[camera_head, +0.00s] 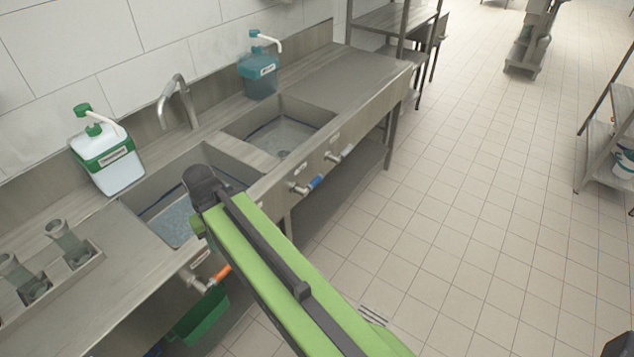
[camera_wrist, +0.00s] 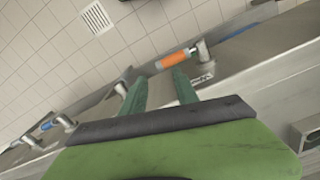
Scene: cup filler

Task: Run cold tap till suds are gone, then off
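A bent metal faucet (camera_head: 177,98) stands behind the two sinks. The left sink (camera_head: 150,190) holds a bluish, speckled surface; whether this is suds is unclear. The right sink (camera_head: 290,104) has a pale bottom with a dark drain spot. Below the front edge are a blue-handled valve (camera_head: 315,182) and an orange-handled valve (camera_head: 219,274). The wrist view also shows the orange handle (camera_wrist: 175,58) just beyond my fingertips and the blue one (camera_wrist: 47,126) at far left. My gripper (camera_wrist: 159,78) is open and empty, its dark green fingers apart. No running water is visible.
A white-and-green bottle (camera_head: 108,160) and a teal pump bottle (camera_head: 259,75) stand on the counter. A rack with glasses (camera_head: 67,240) sits at left. A green object (camera_head: 200,318) shows below the orange valve.

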